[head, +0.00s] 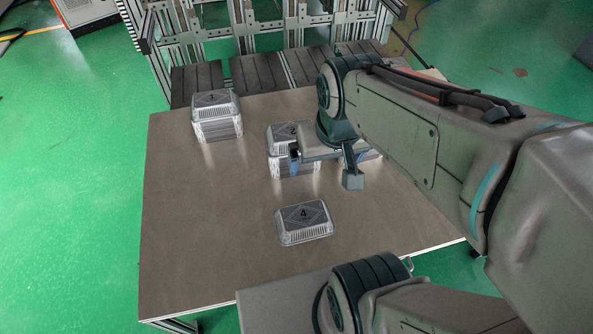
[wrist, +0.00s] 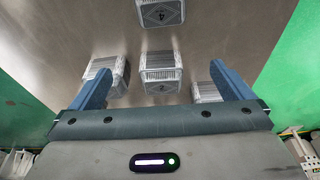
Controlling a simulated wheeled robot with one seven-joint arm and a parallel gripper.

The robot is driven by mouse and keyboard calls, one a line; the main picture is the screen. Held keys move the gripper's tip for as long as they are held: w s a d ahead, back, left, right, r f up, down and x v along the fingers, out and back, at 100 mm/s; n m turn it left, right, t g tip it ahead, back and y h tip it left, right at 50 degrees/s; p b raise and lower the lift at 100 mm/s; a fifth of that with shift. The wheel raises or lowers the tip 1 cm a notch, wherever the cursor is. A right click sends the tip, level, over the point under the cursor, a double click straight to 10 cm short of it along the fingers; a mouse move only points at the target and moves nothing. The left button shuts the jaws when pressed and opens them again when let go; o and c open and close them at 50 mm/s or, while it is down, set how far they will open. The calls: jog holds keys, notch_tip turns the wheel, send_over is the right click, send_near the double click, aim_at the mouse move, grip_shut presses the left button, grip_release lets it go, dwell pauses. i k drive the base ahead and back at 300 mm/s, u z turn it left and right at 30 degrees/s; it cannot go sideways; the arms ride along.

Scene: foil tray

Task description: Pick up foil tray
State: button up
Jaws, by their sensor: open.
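Silver foil trays with numbered lids stand on a brown table. A single tray marked 4 (head: 304,222) lies at the front middle; it also shows at the top of the wrist view (wrist: 160,12). A stack topped by tray 2 (head: 282,138) stands behind it, partly covered by my gripper. In the wrist view this stack (wrist: 160,75) appears between the fingers. My gripper (head: 323,168) is open and empty, above and in front of that stack, fingers apart; they also show in the wrist view (wrist: 162,84). I cannot tell its height above the trays.
Another foil tray stack (head: 217,118) stands at the back left of the table (head: 190,220). One more stack, mostly hidden behind my gripper, shows at left in the wrist view (wrist: 115,70). A metal frame rack (head: 270,40) borders the back. The table's left and front are clear.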

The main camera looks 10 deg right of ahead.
aim_at(295, 224)
jog(key=u, duration=1.4)
jog(key=k, duration=0.85)
jog(key=z, duration=1.5)
jog(key=i, duration=0.5)
